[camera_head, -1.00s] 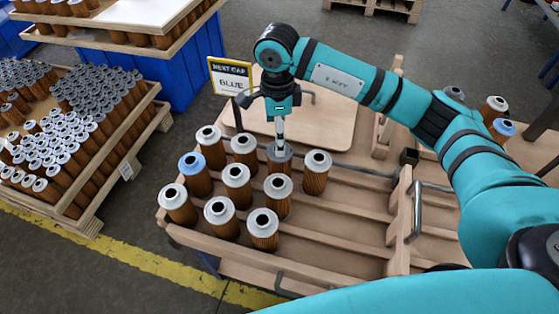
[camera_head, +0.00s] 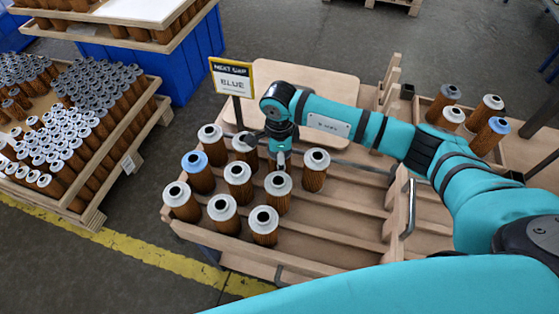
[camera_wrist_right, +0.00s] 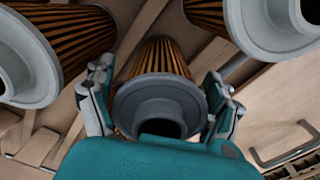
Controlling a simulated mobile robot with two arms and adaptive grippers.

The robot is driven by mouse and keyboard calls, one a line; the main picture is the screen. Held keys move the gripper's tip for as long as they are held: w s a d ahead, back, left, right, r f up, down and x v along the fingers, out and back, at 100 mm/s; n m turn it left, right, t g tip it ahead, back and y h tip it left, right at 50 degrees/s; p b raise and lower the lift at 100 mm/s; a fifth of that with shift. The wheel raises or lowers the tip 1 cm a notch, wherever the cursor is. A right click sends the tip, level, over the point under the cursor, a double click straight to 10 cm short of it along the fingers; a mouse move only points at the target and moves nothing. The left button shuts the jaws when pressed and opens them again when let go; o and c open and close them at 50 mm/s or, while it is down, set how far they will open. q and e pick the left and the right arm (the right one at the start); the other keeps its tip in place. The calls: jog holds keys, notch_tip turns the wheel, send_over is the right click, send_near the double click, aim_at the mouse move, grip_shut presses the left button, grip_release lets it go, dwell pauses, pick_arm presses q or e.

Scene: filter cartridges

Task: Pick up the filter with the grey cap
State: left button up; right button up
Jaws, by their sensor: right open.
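The filter with the grey cap (camera_wrist_right: 155,92) has a pleated brown body and stands upright in the rack (camera_head: 330,245). In the head view it is mostly hidden behind my right gripper (camera_head: 280,152). In the right wrist view the right gripper's fingers (camera_wrist_right: 160,100) are open, one on each side of this filter's cap. I cannot tell whether they touch it. White-capped filters (camera_head: 314,160) stand close around it, and a blue-capped one (camera_head: 195,160) is at the rack's left. My left gripper is not in view.
A sign (camera_head: 232,78) reads "NEXT CAP BLUE". A tray at the right holds another grey-capped filter (camera_head: 450,92), white-capped ones and a blue-capped one (camera_head: 500,125). A crate (camera_head: 130,135) of many filters stands at the left. The rack's front right slots are empty.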

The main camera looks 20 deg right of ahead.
jog(key=c, duration=1.3)
jog(key=shift+o, duration=0.2)
jog(key=shift+r, duration=0.15)
